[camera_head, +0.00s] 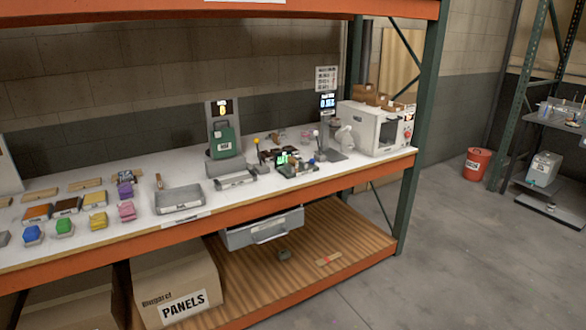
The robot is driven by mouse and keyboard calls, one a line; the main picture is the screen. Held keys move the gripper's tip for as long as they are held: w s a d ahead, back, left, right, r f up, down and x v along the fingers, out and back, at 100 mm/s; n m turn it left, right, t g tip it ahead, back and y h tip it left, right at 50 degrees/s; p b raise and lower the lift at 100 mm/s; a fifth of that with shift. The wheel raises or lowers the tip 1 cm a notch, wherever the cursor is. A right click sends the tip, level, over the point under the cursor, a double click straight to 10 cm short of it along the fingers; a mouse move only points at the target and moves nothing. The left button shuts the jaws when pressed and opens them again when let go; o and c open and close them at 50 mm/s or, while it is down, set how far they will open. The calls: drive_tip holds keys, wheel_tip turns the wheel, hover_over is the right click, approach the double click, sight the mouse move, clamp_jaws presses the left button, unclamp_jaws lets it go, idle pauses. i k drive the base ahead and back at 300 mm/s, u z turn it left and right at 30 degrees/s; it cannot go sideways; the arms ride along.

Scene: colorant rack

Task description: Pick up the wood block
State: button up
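No single wood block stands out. Several flat tan wooden pieces lie along the back left of the white worktop, including one at the left (40,195) and one to its right (86,184). In front of them lie an orange-brown block (38,212), a dark brown block (67,206) and a yellowish block (95,199). A small reddish-tan piece (328,259) lies on the lower wooden shelf. Which of these is the wood block I cannot tell. My gripper is not in view.
The white worktop (185,218) sits in an orange and green rack. A grey tray (180,199), a green canister (223,141) and a white machine (372,129) stand on it. Blue, green, pink and purple items sit front left.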

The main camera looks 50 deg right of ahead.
sight(292, 160)
drive_tip(key=z, duration=0.3)
drive_tip(key=i, duration=1.05)
drive_tip(key=u, duration=0.15)
drive_tip(key=k, duration=0.9)
drive_tip(key=z, duration=0.1)
drive_tip(key=i, duration=0.6)
drive_tip(key=z, duration=0.05)
